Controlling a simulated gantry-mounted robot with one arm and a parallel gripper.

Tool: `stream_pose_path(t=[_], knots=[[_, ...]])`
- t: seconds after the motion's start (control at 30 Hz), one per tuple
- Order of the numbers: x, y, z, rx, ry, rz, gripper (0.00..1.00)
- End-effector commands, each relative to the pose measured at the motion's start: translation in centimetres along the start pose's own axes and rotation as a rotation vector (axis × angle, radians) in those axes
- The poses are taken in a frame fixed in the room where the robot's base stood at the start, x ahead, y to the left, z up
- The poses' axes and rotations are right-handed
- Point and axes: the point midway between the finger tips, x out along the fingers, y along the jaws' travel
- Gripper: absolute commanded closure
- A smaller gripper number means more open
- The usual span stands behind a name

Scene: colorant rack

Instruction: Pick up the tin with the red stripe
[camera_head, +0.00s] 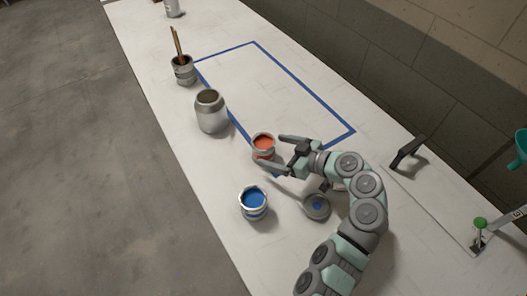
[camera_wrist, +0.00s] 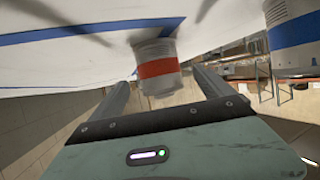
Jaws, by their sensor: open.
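The tin with the red stripe (camera_head: 263,155) stands upright on the white table, open, with orange-red paint inside. It also shows in the wrist view (camera_wrist: 157,69), its red band just beyond and between my fingertips. My gripper (camera_head: 273,154) is open, reaching in from the right at the tin, with one finger toward each side of it. In the wrist view my gripper (camera_wrist: 163,85) has nothing clasped between its fingers. Whether either finger touches the tin is unclear. A similar tin with a blue stripe (camera_head: 254,210) and blue paint stands nearer the front.
A silver jar (camera_head: 210,118) and a tin holding brushes (camera_head: 184,76) stand behind on the left. A round lid with a blue spot (camera_head: 316,206) lies close below my arm. A black handle (camera_head: 407,152) is at the right. The blue taped rectangle (camera_head: 240,47) is mostly clear.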

Motion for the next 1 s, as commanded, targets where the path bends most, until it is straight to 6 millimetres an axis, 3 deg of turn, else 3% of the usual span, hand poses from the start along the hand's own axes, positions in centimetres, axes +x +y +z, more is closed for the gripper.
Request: stream_pose_path(t=[0.1, 0.37, 0.6, 0.87, 1.0], knots=[[2.1, -0.1, 0.1, 0.001, 0.001, -0.003, 0.09], [4.2, 0.0, 0.0, -0.001, 0.0, -0.002, 0.09], [7.7, 0.0, 0.0, -0.001, -0.001, -0.002, 0.09], [8.0, 0.1, -0.1, -0.001, -0.001, 0.003, 0.1], [8.0, 0.1, -0.1, -0.001, 0.0, 0.003, 0.21]])
